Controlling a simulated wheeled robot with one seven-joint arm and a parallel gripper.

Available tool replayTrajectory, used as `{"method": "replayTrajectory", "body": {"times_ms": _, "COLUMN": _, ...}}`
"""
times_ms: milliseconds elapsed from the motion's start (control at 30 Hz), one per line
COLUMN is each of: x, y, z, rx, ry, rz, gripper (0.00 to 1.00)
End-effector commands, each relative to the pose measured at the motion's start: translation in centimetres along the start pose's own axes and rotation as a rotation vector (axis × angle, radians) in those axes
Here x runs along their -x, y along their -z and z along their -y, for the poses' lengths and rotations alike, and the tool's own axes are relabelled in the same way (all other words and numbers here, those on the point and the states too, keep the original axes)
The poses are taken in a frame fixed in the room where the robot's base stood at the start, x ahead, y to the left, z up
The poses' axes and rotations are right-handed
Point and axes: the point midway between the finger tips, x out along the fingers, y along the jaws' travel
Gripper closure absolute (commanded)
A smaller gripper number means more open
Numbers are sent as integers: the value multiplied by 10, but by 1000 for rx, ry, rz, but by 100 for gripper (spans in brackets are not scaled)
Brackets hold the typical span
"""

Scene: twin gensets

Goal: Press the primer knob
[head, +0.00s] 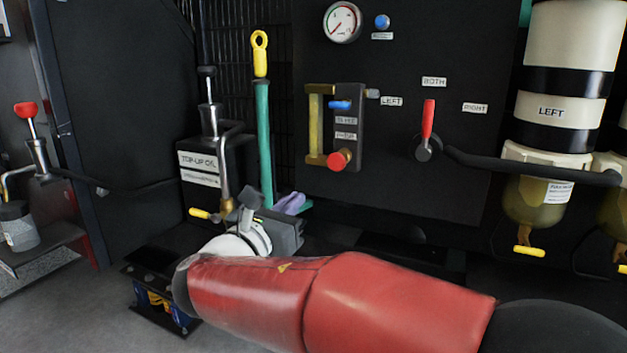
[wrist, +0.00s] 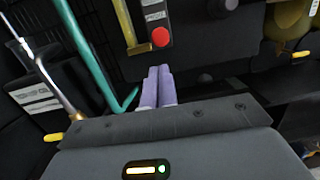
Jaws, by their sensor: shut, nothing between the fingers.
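The primer knob (head: 340,160) is a round red knob low on a small dark block with labels, on the black panel in the head view. It shows as a red disc in the wrist view (wrist: 160,37). My gripper (wrist: 159,69) has lilac fingers lying side by side, shut and empty. In the wrist view the fingertips point up toward the knob, with a gap between. In the head view my gripper (head: 292,203) is below and left of the knob, partly hidden by my wrist.
A yellow-framed sight tube (head: 315,125) stands beside the knob, with a blue lever (head: 340,104) above. A teal pipe with a yellow ring handle (head: 260,52) rises to the left. A red selector lever (head: 428,120) and a filter marked LEFT (head: 556,112) are to the right.

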Motion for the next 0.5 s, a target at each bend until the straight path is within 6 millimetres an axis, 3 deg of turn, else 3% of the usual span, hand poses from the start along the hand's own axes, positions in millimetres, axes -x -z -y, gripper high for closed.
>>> {"method": "replayTrajectory", "body": {"times_ms": 267, "x": -2, "y": -1, "z": 0, "rx": 0, "ry": -1, "rz": -1, "gripper": 100}}
{"method": "replayTrajectory", "body": {"times_ms": 500, "x": -34, "y": 0, "z": 0, "rx": 0, "ry": 2, "rz": 0, "gripper": 100}}
